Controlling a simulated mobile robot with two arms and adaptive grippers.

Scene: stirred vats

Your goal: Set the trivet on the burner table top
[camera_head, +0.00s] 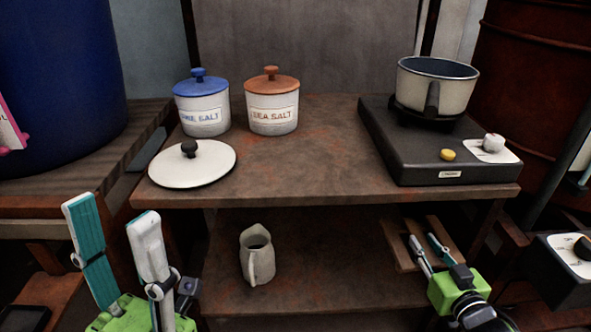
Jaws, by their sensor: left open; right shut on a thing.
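The trivet (397,253) is a brown wooden piece with slats, at the right of the table's lower shelf. My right gripper (424,240) is shut on it, and its fingers cover part of it. I cannot tell whether the trivet still touches the shelf. The burner table top (310,171) is a worn brown surface above that shelf, with bare room in its middle. My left gripper (106,215) is open and empty, with its fingers wide apart, in front of the table's left side.
On the top stand a black burner (385,137) with a pot (450,92), a blue-lidded jar (203,115), an orange-lidded jar (272,108) and a white lid (200,170). A jug (257,265) stands on the lower shelf (330,260). The top's front edge overhangs the trivet.

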